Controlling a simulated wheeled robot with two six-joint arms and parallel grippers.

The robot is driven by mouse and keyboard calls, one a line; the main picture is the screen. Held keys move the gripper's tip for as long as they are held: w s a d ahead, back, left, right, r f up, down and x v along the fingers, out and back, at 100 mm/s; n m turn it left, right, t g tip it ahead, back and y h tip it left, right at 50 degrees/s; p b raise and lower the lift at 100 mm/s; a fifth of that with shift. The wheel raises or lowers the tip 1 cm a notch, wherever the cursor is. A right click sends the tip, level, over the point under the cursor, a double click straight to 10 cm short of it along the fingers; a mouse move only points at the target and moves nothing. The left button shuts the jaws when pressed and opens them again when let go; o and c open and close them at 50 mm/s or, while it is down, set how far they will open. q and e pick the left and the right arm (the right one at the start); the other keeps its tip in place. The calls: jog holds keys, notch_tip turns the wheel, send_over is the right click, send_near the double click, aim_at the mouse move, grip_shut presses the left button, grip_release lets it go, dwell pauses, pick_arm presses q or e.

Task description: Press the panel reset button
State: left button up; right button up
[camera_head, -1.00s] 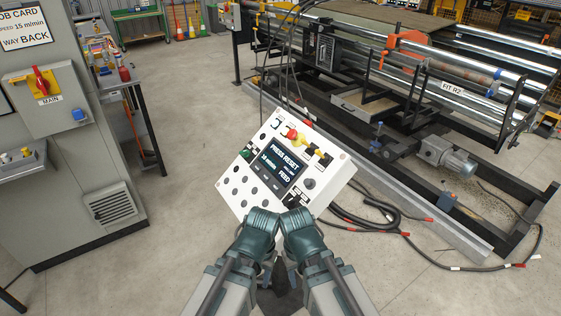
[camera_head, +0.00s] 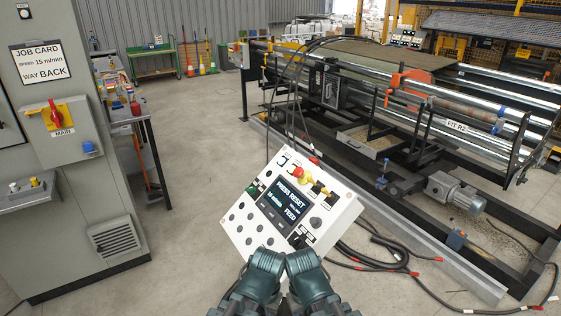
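The white control panel (camera_head: 254,232) stands tilted in the lower middle of the head view. Its dark screen (camera_head: 283,206) reads "PRESS RESET", "15 m/min" and "FEED". A red mushroom knob on yellow (camera_head: 301,174), black switches, and several dark round buttons are on its face. I cannot tell which button is the reset. My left arm (camera_head: 259,280) and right arm (camera_head: 308,281) come up side by side at the bottom edge, just below the panel's lower edge. The gripper fingers are not visible, and no contact with the panel can be made out.
A grey cabinet with a red main switch (camera_head: 55,114) and a job card (camera_head: 43,61) stands at the left. A roller machine labelled "FIT R2" (camera_head: 455,124) fills the right. Black cables (camera_head: 385,262) lie on the floor right of the panel. Open floor (camera_head: 205,135) lies behind the panel.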

pick_arm(q)
grip_shut()
dwell(0.5)
dwell(0.9)
